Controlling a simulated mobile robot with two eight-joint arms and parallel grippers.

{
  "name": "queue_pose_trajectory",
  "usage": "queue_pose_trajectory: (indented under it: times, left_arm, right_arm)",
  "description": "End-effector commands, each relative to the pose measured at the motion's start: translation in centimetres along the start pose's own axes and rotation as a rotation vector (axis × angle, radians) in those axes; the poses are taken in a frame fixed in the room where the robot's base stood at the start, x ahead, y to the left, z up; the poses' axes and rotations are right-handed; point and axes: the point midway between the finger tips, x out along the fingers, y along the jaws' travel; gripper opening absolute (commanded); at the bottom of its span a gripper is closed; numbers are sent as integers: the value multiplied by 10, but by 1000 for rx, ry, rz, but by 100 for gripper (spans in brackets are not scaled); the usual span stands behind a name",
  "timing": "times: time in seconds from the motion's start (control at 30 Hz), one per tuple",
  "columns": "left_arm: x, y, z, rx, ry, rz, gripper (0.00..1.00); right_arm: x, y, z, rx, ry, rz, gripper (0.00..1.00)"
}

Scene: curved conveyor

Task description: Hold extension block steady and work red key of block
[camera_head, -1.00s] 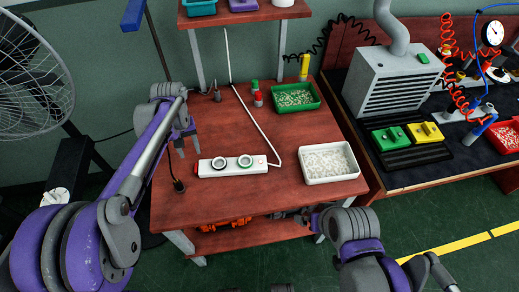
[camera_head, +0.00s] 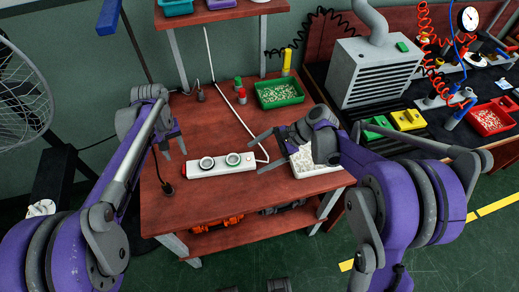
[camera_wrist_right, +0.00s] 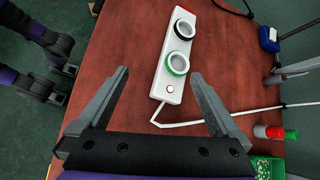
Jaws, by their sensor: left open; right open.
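The extension block (camera_head: 220,168) is a white strip with two round sockets, lying on the red-brown table. Its red key (camera_head: 185,169) is at its left end in the head view and at the top end in the right wrist view (camera_wrist_right: 188,9). A cable leaves the opposite end. My left gripper (camera_head: 175,153) is open and empty, just above and behind the red key end. My right gripper (camera_head: 254,156) is open, near the cable end. In the right wrist view the right fingers (camera_wrist_right: 160,73) stand apart around the cable end, and no contact shows.
A white bin (camera_head: 305,165) of small parts is partly hidden behind my right arm. A green bin (camera_head: 280,92), a red-and-green pair of small items (camera_head: 241,92) and a yellow one (camera_head: 287,60) stand farther back. The table's front is clear.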

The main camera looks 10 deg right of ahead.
Motion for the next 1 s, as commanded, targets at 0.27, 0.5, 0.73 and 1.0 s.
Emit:
queue_pose_trajectory:
  times: [0.27, 0.5, 0.73, 1.0]
  left_arm:
    - [0, 0, 0, 0, 0, 0, 50]
    - [0, 0, 0, 0, 0, 0, 50]
    - [0, 0, 0, 0, 0, 0, 50]
    - [0, 0, 0, 0, 0, 0, 50]
  right_arm:
    - [21, -27, -37, 255, -234, -3, 100]
    - [28, -32, -51, 346, -327, 10, 100]
    - [48, -33, -44, 352, -337, 15, 100]
    - [95, -35, -28, 351, -336, 14, 100]
